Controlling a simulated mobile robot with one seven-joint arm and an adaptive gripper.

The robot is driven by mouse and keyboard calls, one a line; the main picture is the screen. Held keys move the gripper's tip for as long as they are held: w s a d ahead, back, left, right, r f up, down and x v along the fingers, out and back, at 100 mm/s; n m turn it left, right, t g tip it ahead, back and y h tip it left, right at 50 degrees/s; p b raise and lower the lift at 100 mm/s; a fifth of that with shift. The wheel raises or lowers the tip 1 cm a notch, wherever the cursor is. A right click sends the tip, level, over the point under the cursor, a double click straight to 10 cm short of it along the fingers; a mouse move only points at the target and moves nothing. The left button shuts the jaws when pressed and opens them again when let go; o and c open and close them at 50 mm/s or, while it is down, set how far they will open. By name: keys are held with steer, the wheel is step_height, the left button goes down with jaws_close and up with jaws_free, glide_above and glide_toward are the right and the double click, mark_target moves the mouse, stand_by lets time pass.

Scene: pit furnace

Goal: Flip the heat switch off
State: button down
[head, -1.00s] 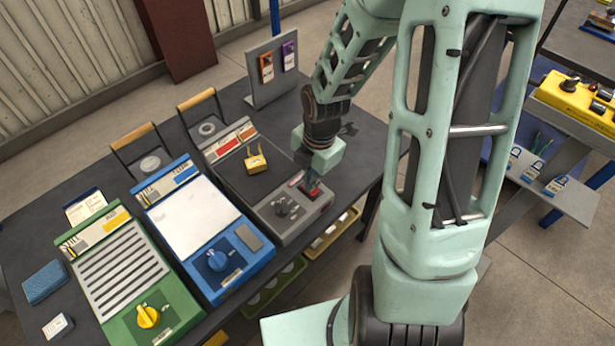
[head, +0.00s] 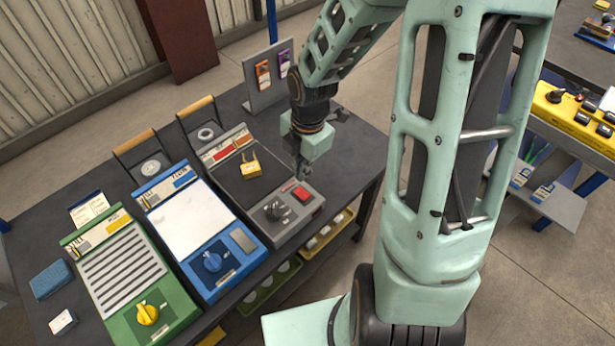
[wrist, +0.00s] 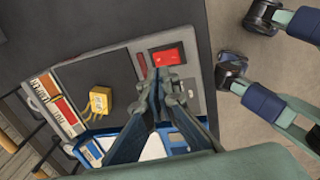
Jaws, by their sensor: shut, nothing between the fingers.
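The red switch (head: 302,193) sits at the front right of the grey unit (head: 285,232), beside a dark knob (head: 276,210). It also shows in the wrist view (wrist: 167,57), just beyond my fingertips. My gripper (head: 300,178) is shut and empty, pointing down near the back edge of the switch. In the wrist view the fingertips (wrist: 167,80) are together and overlap the area beside the switch. I cannot tell whether they touch the unit. The switch's face is mostly visible; its on or off position is too small to tell.
A blue unit (head: 212,262) and a green unit (head: 147,311) stand to the left. A panel with orange and purple tags (head: 270,75) stands behind. The bench (head: 345,150) is clear to the right.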

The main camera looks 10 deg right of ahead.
step_height(320, 180, up, 7)
steer(key=p, duration=0.1)
steer(key=shift+w+a+r, duration=0.15)
steer(key=shift+w+a, duration=0.2)
stand_by(0.3)
